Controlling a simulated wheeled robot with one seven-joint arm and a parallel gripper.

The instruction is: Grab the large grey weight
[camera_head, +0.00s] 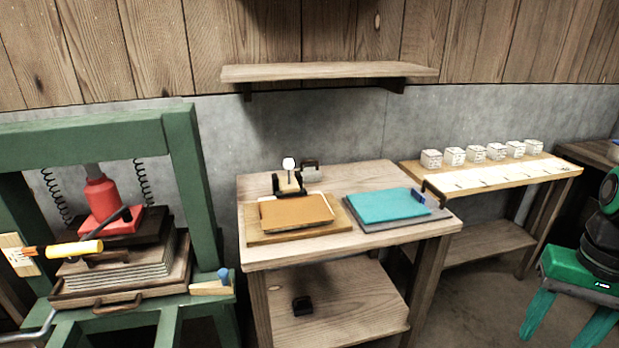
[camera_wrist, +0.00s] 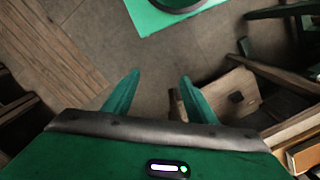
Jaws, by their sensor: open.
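My gripper (camera_head: 557,337) is at the right edge of the head view, pointing down. It is well to the right of the block. Its two green fingers are spread wide with nothing between them, as the wrist view (camera_wrist: 158,80) also shows.
The middle table (camera_head: 285,257) carries a brown-orange slab (camera_head: 296,211) and a teal slab (camera_head: 385,205). A green press frame (camera_head: 187,170) stands at left. Several white cubes (camera_head: 475,153) stand on the right bench (camera_head: 480,178). Floor shows between the table and my gripper.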

